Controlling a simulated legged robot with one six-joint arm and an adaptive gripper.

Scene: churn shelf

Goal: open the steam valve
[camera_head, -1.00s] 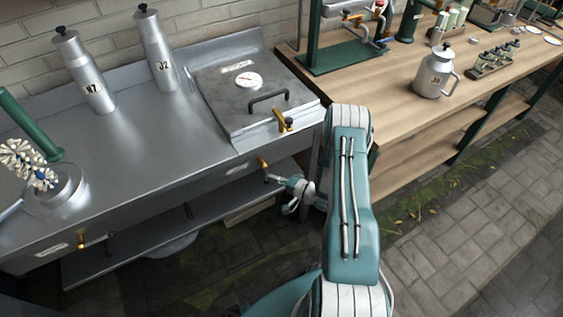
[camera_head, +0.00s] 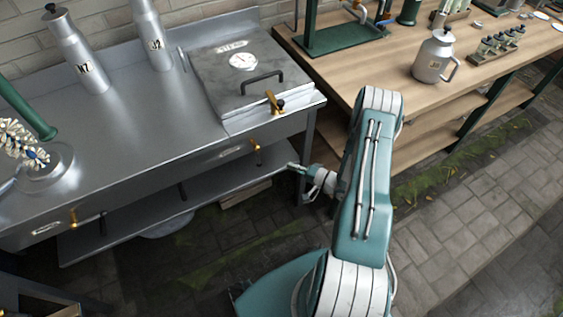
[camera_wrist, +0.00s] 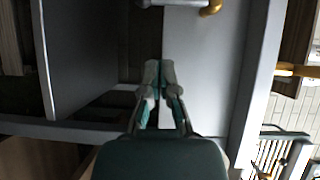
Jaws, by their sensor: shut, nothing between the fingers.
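Two small brass valves sit on the front face of the steel counter in the head view. The right one (camera_head: 256,150) is below the lidded steel box, and its lever appears to point down. The left one (camera_head: 74,219) has its lever out to the right. Small plates beside them are too blurred to read, so I cannot tell which is the steam valve. My gripper (camera_head: 292,167) is shut and empty, to the right of the right valve and apart from it. In the wrist view my shut fingers (camera_wrist: 160,70) point at a grey panel, with a brass piece (camera_wrist: 210,8) at the top edge.
The steel box (camera_head: 235,75) has a dial, a handle and a brass latch (camera_head: 274,102) on its front edge. A lower shelf (camera_head: 150,207) runs under the counter. A wooden bench (camera_head: 370,70) with a metal jug (camera_head: 434,57) stands right. Stone floor is clear at right.

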